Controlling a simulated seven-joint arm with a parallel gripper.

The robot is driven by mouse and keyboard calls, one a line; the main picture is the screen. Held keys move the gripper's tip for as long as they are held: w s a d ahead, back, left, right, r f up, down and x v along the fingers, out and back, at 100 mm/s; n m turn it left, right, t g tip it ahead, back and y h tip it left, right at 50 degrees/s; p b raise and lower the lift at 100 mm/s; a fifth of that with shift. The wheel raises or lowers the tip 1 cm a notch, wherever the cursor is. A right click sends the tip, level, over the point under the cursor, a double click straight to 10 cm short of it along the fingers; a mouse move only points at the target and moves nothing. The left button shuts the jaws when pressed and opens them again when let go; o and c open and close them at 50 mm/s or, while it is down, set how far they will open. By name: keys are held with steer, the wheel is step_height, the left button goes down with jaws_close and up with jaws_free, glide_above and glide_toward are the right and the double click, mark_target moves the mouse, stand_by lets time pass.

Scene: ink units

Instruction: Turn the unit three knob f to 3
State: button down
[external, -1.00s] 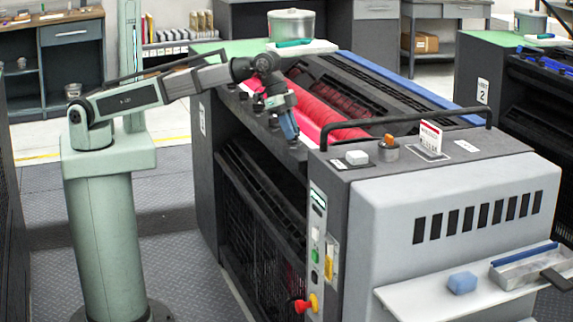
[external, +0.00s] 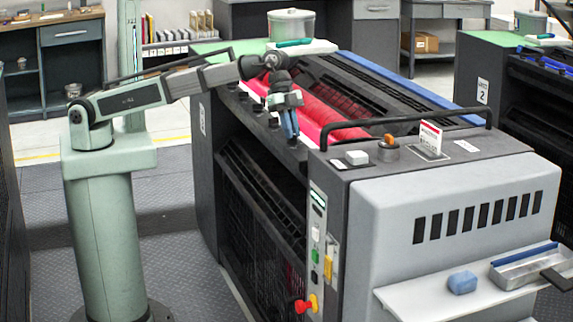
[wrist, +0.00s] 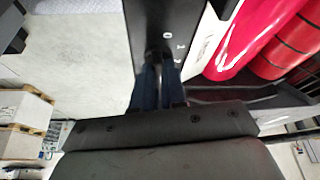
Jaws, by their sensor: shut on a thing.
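The press unit (external: 225,150) with the red ink roller stands in the middle of the external view. A row of small black knobs (external: 257,109) runs along its left top edge. My gripper (external: 292,140) points down at the near end of this row, with its blue fingers at a knob that they mostly hide. In the wrist view, my gripper (wrist: 160,82) has both blue fingers closed around a dark knob (wrist: 158,46). Small white digits (wrist: 180,47) lie on the black panel beside it. I cannot read the knob's letter or its pointer setting.
Red rollers (wrist: 240,40) lie just right of the fingers in the wrist view. A black handrail (external: 440,113) and an orange-topped knob (external: 388,142) stand on the near cabinet. A second press (external: 520,90) is at the right. Open floor lies left of the unit.

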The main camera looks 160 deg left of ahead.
steer(key=c, duration=1.2)
jaws_free()
steer(key=v, duration=1.4)
steer(key=shift+f, duration=0.1)
